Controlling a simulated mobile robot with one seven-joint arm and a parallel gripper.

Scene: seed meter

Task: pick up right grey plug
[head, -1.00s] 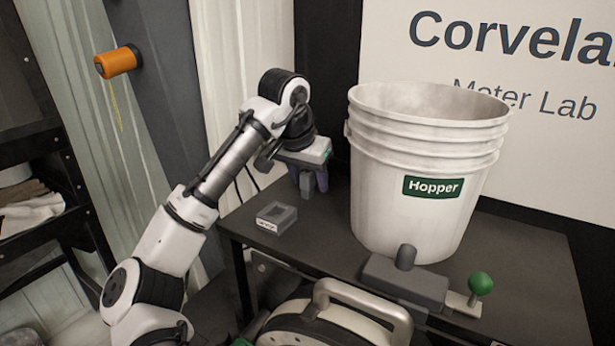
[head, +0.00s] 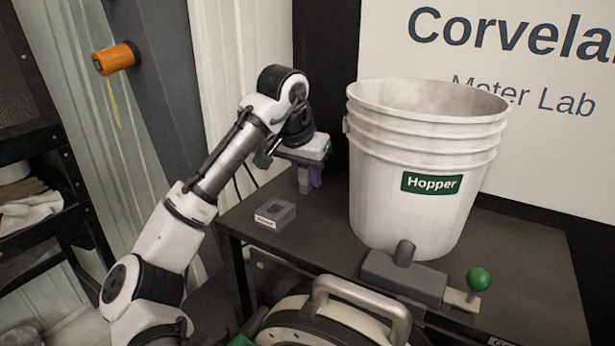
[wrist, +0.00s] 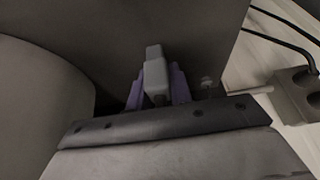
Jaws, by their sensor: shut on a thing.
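My gripper (head: 311,178) is shut on a grey plug (head: 303,181) and holds it above the dark table, to the left of the white hopper bucket. In the wrist view the plug (wrist: 155,75) stands between the two purple fingers (wrist: 157,88). Its far end sticks out past the fingertips; its near end is hidden by my gripper.
A small grey labelled box (head: 275,214) with a recess sits on the table (head: 325,236), left of my gripper. The white hopper bucket (head: 420,180) stands close on the right. A grey block with a green knob (head: 479,279) sits before it. Dark cables (wrist: 285,25) run nearby.

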